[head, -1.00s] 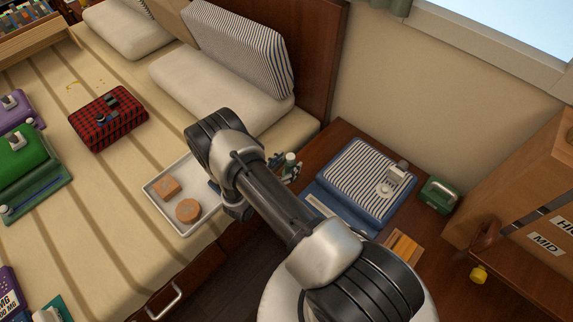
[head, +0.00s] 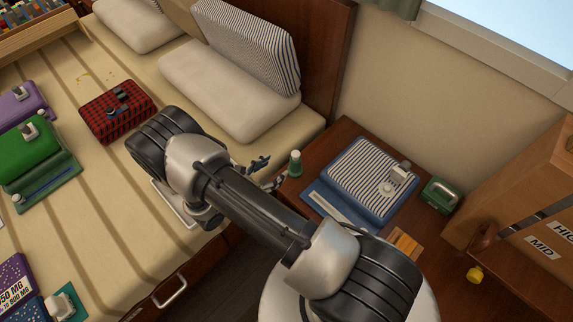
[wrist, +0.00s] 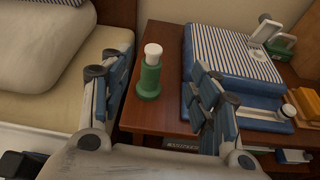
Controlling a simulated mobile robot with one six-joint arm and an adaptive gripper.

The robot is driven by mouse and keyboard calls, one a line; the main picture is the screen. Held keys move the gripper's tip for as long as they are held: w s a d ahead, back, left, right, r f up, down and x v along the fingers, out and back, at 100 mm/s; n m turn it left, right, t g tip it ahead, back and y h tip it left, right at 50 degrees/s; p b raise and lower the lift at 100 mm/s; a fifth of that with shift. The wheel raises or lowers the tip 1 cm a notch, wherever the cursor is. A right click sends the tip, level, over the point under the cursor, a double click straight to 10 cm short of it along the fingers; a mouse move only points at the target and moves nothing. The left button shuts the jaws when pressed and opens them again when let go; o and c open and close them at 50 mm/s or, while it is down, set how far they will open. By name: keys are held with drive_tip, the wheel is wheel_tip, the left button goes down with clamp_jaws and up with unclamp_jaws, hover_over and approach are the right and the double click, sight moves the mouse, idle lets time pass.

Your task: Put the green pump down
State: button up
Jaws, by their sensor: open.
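The green pump (head: 295,163), a small green bottle with a white top, stands upright on the wooden nightstand (head: 345,130) near its left edge. It also shows in the wrist view (wrist: 149,78), between and beyond my fingers, with bare wood around it. My gripper (head: 268,173) is open and empty, just left of the pump in the head view. In the wrist view my gripper (wrist: 155,82) has its two fingers wide apart, with a visible gap on each side of the pump.
A blue striped case (head: 370,175) lies right of the pump, with a small green case (head: 441,195) beyond it. The bed (head: 90,210) is at the left, with pillows, a red plaid case (head: 118,110) and a white tray (head: 172,203) mostly hidden behind my arm.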

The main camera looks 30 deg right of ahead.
drive_tip(key=s+d+r+m+g+y, duration=0.25)
drive_tip(key=r+m, duration=0.35)
drive_tip(key=r, duration=0.6)
drive_tip(key=s+d+r+m+g+y, duration=0.15)
drive_tip(key=s+r+m+g, duration=0.35)
drive_tip(key=r, duration=0.7)
drive_tip(key=s+a+r+m+t+y, duration=0.3)
drive_tip(key=s+r+m+y, duration=0.1)
drive_tip(key=s+r, duration=0.3)
drive_tip(key=s+a+r+m+t+y, duration=0.3)
drive_tip(key=s+a+r+m+y, duration=0.1)
drive_tip(key=s+r+m+y, duration=0.1)
drive_tip(key=shift+s+r+m+t, duration=0.35)
drive_tip(key=shift+s+r+m, duration=0.35)
drive_tip(key=shift+s+r, duration=0.25)
drive_tip(key=shift+a, duration=0.15)
drive_tip(key=shift+c, duration=0.5)
